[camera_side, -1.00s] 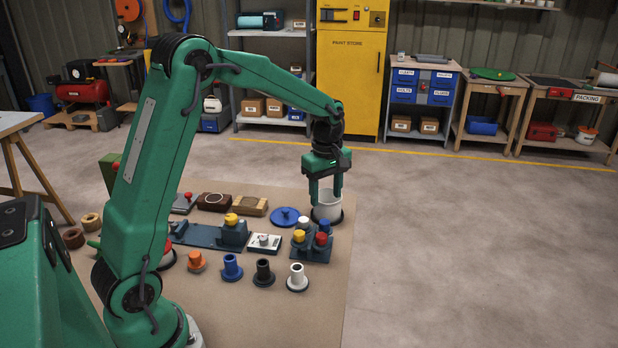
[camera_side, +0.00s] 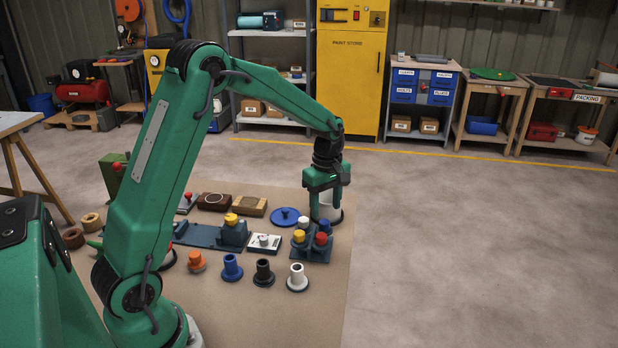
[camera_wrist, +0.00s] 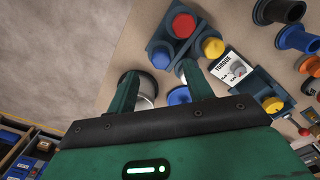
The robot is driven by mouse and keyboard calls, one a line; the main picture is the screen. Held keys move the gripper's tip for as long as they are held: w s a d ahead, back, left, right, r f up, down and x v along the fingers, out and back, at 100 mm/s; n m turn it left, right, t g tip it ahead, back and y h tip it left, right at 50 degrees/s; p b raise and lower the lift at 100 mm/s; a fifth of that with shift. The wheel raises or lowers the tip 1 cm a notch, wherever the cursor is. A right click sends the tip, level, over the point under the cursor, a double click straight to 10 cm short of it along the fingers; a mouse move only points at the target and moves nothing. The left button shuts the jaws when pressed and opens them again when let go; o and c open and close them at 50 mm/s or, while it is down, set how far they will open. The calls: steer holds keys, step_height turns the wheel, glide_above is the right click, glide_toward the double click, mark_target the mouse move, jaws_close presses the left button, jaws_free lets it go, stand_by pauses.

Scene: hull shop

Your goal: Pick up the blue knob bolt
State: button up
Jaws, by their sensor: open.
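The blue knob bolt (camera_side: 325,226) stands in a dark blue-grey rack (camera_side: 318,254) with a white, a yellow and a red knob. In the wrist view the blue knob (camera_wrist: 161,57) lies just ahead of my fingertips, between their lines. My gripper (camera_side: 325,214) is open and empty, pointing down above and just behind the rack in the side view. In the wrist view the two green fingers of my gripper (camera_wrist: 156,78) are spread apart. The white knob (camera_wrist: 181,68) is very close to the right fingertip and partly hidden by it.
A white cup (camera_side: 335,210) with a dark base stands right behind my fingers. A flat blue disc with a knob (camera_side: 285,216) lies to the left. A white panel (camera_side: 265,243) and several flanged bushings, one white (camera_side: 298,278), lie nearby. The floor at right is clear.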

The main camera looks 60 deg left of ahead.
mark_target(324, 221)
steer(key=shift+a+f, duration=0.1)
steer(key=shift+f, duration=2.2)
steer(key=c, duration=1.1)
